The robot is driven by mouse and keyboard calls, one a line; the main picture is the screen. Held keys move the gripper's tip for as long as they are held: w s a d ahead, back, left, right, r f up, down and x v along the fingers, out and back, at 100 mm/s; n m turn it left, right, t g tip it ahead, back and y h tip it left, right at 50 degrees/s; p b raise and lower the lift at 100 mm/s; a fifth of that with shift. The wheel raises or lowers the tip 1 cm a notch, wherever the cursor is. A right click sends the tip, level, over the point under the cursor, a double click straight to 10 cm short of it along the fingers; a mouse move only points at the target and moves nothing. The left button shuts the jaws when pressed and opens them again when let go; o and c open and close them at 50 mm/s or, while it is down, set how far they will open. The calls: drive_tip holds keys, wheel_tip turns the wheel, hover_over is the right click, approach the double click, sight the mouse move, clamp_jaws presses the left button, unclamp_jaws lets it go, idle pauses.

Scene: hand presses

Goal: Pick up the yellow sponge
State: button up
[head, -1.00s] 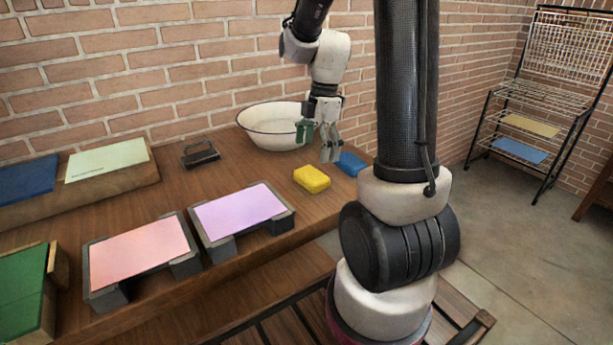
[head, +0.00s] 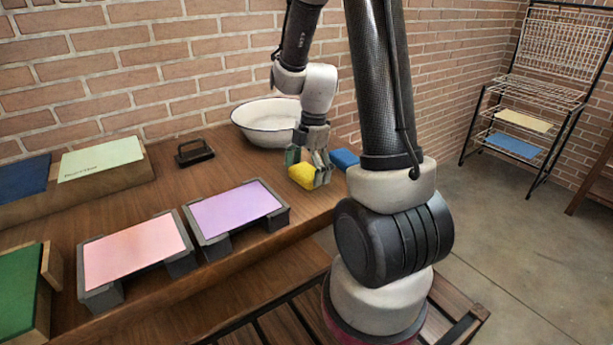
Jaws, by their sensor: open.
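The yellow sponge (head: 301,175) lies on the wooden table near its right end, in the head view. My gripper (head: 308,170) points down at the sponge, with one finger at its left side and the other at its right. The fingers are open around the sponge. The right finger covers part of the sponge's right side. I cannot tell whether either finger touches it.
A blue sponge (head: 345,159) lies just right of my gripper. A white enamel basin (head: 262,137) stands behind it. A black-handled tool (head: 194,152) lies further left. Stands with a purple sheet (head: 236,208) and a pink sheet (head: 135,253) are at the front.

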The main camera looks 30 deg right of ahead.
sight(306, 170)
drive_tip(key=c, duration=0.6)
drive_tip(key=shift+r, duration=0.1)
wheel_tip(306, 170, up, 10)
drive_tip(key=shift+f, duration=0.1)
drive_tip(key=shift+o, duration=0.6)
drive_tip(key=c, duration=0.3)
